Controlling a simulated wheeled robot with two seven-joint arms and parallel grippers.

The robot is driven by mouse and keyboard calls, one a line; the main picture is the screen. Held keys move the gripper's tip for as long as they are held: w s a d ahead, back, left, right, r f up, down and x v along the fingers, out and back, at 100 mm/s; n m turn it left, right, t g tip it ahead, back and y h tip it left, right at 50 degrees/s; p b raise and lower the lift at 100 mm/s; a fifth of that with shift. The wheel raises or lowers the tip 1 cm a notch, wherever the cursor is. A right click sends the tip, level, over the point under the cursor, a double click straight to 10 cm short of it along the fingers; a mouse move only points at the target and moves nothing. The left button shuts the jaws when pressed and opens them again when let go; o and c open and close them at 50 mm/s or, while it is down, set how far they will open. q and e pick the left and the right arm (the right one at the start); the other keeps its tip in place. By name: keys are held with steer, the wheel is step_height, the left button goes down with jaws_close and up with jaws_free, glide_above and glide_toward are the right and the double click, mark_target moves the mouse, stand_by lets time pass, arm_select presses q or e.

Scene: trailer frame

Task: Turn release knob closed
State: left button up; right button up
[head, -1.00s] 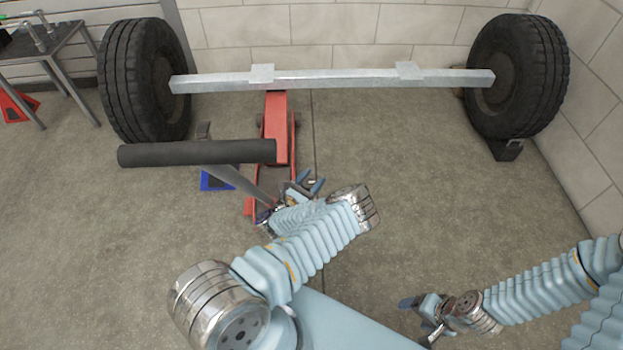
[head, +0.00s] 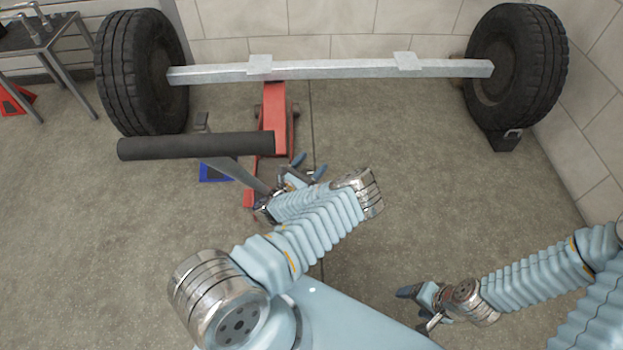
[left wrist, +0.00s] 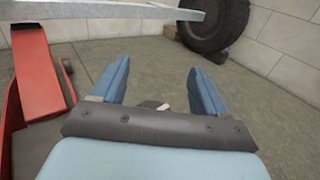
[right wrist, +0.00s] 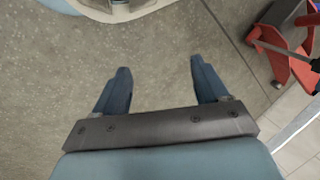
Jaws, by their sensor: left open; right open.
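A red floor jack (head: 274,125) stands on the floor under the trailer axle. Its handle, with a long black grip (head: 195,147), leans toward me. I cannot make out the release knob; my left arm hides the handle's lower end. My left gripper (head: 309,167) is open beside the jack, to its right, low over the floor. In the left wrist view the red jack (left wrist: 38,75) is left of the open fingers (left wrist: 158,70); a small pale and dark piece shows between them, too small to identify. My right gripper (head: 412,312) is open and empty above bare floor.
The grey axle beam (head: 330,69) spans between a left tyre (head: 140,75) and a right tyre (head: 535,70). A black chock (head: 503,140) sits by the right tyre. A metal table (head: 40,40) is at far left. The floor at right is clear.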

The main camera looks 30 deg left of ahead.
arm_select(q)
steer(key=s+d+r+b, duration=0.2)
steer(key=s+d+r, duration=0.5)
steer(key=s, duration=0.5)
step_height(320, 180, up, 3)
steer(key=shift+f, duration=0.15)
